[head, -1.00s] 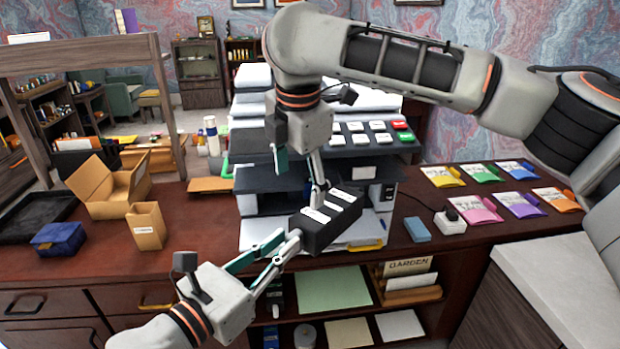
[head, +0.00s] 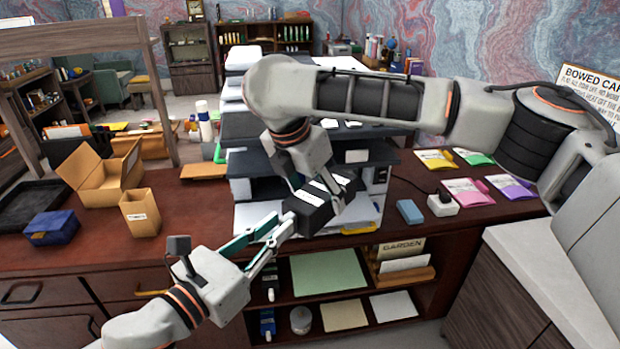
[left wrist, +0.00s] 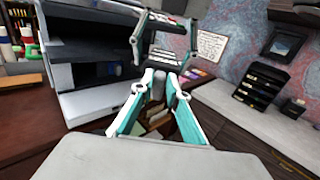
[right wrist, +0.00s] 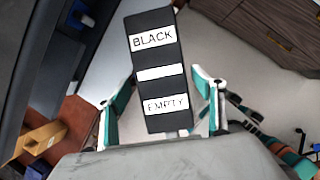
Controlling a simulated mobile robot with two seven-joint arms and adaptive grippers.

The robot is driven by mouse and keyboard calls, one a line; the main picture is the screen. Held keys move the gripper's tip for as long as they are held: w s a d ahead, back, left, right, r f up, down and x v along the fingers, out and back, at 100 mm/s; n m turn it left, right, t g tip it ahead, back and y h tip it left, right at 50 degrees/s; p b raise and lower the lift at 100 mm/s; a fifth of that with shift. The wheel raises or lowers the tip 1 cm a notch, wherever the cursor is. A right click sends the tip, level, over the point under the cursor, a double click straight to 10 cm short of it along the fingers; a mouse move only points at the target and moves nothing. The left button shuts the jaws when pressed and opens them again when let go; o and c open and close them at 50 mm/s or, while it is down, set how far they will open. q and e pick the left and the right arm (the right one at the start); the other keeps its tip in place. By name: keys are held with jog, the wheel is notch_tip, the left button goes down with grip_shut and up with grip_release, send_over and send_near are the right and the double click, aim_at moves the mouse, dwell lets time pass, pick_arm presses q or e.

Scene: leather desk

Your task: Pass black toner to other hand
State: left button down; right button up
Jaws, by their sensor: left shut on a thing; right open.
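The black toner (head: 312,212) is a dark box with white labels. It is held in the air in front of the printer. In the right wrist view the toner (right wrist: 160,88) reads BLACK and EMPTY. My left gripper (head: 284,228) is shut on its near left end. In the left wrist view my left gripper's fingers (left wrist: 160,88) meet at the toner's end. My right gripper (head: 322,190) is above the toner, largely hidden by its own wrist. In the right wrist view my right gripper (right wrist: 165,103) is open, with one finger on each side of the toner; contact is not clear.
The grey printer (head: 240,160) stands behind the toner on the dark red desk (head: 185,225). A small cardboard box (head: 140,212), an open carton (head: 92,180) and a blue box (head: 52,228) are at left. A blue block (head: 410,211) and white socket block (head: 442,205) are at right.

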pick_arm(q)
jog(key=shift+r, duration=0.1)
pick_arm(e)
jog(key=shift+x, duration=1.15)
jog(key=c, duration=1.4)
pick_arm(q)
jog(key=c, duration=1.9)
grip_release()
pick_arm(e)
jog(key=shift+c, duration=0.2)
